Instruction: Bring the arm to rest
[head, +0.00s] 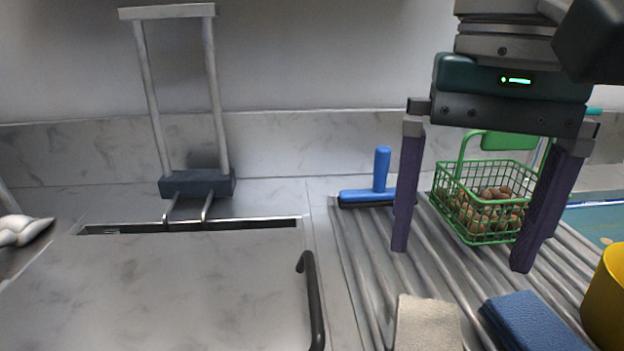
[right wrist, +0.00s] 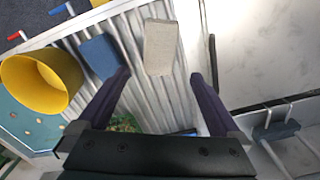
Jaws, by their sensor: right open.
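My right gripper (head: 461,258) hangs over the ribbed drainboard at the right of the head view. Its two purple fingers are wide apart with nothing between them gripped. Behind the fingers stands a green wire basket (head: 447,208) with several brown chestnuts (head: 482,215) in it; the right finger hides part of the basket. In the right wrist view the open fingers (right wrist: 160,76) point toward the drainboard, and the basket is mostly hidden below the gripper body. My left gripper does not show.
A blue squeegee (head: 381,178), a beige cloth (head: 428,325) and a blue sponge (head: 533,322) lie on the drainboard (head: 357,260). A yellow container (head: 607,300) stands at the right edge. A marbled panel (head: 170,290) with a black handle (head: 312,300) fills the left; a white-grey object (head: 22,230) lies farther left.

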